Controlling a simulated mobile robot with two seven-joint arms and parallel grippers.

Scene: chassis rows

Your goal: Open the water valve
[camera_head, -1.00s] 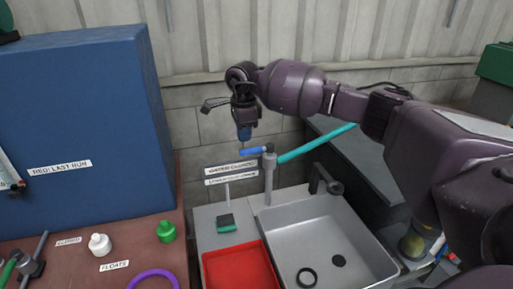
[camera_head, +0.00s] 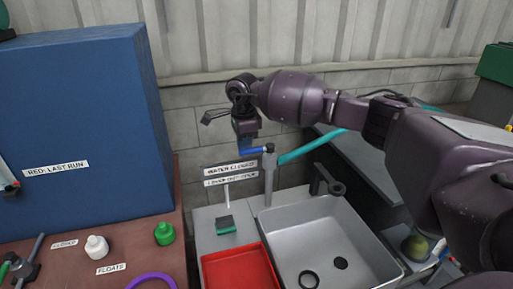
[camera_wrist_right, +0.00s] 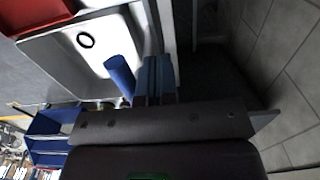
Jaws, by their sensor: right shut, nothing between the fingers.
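The water valve's blue lever (camera_head: 253,150) sits at the top of a grey standpipe (camera_head: 268,175) behind the sink. A teal hose (camera_head: 312,147) runs from the pipe to the right. My right gripper (camera_head: 246,146) points down right at the lever's left part, and its fingertips are partly hidden there. In the right wrist view the shut fingers (camera_wrist_right: 155,80) show blue, with nothing seen between them. The blue lever (camera_wrist_right: 120,75) shows just beside them on the left; I cannot tell if they touch. My left gripper is not in view.
A grey sink (camera_head: 375,255) with a black tap (camera_head: 322,180) lies below the valve. A label sign (camera_head: 230,176) stands just left of the pipe. A red tray (camera_head: 240,268) and a large blue box (camera_head: 80,120) are further left.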

